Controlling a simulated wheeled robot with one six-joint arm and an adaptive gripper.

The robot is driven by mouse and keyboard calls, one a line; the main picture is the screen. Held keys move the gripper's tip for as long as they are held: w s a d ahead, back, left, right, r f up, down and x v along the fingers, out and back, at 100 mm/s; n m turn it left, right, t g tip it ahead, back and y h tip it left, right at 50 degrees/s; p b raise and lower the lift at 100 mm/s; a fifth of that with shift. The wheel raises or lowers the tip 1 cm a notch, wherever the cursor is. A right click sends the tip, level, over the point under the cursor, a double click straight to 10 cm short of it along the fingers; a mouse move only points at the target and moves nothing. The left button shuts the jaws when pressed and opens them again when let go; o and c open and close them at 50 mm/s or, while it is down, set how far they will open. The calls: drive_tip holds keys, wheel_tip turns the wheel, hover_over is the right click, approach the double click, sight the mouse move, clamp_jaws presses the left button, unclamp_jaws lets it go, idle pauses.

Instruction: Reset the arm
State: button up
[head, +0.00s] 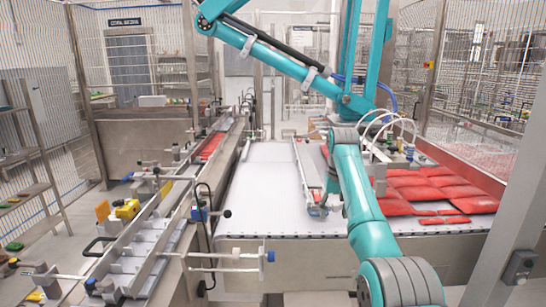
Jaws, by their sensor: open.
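My own teal arm (358,200) rises from the bottom right, with a ribbed grey joint low down and another grey joint at its upper end. The parts of the arm past that upper joint are hidden behind it. I cannot make out my gripper or its fingers, nor anything held.
A teal vacuum picker (262,50) hangs overhead, its hosed suction head (390,150) close behind my arm. Red packs (440,190) lie on the white conveyor (262,195), whose left lane is largely bare. A metal channel (150,240) runs along the left. Mesh fencing (480,70) encloses the cell.

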drive_tip(key=s+f+t, duration=0.2)
drive_tip(key=f, duration=1.3)
drive_tip(key=s+f+t, duration=0.1)
drive_tip(key=s+f, duration=0.2)
drive_tip(key=f, duration=1.2)
drive_tip(key=s+f+t, duration=0.4)
drive_tip(key=s+f, duration=1.4)
drive_tip(key=s, duration=0.2)
drive_tip(key=s+r+t, duration=0.2)
drive_tip(key=s, duration=1.2)
drive_tip(key=s+r+t, duration=0.2)
drive_tip(key=s+r, duration=0.1)
drive_tip(key=s, duration=1.1)
drive_tip(key=s+r+t, duration=0.1)
drive_tip(key=s+r, duration=0.7)
drive_tip(key=r, duration=0.3)
drive_tip(key=s+r+t, duration=0.2)
drive_tip(key=s+r, duration=0.7)
drive_tip(key=r, duration=0.3)
drive_tip(key=shift+r, duration=0.15)
drive_tip(key=shift+s, duration=0.1)
drive_tip(key=shift+c, duration=0.2)
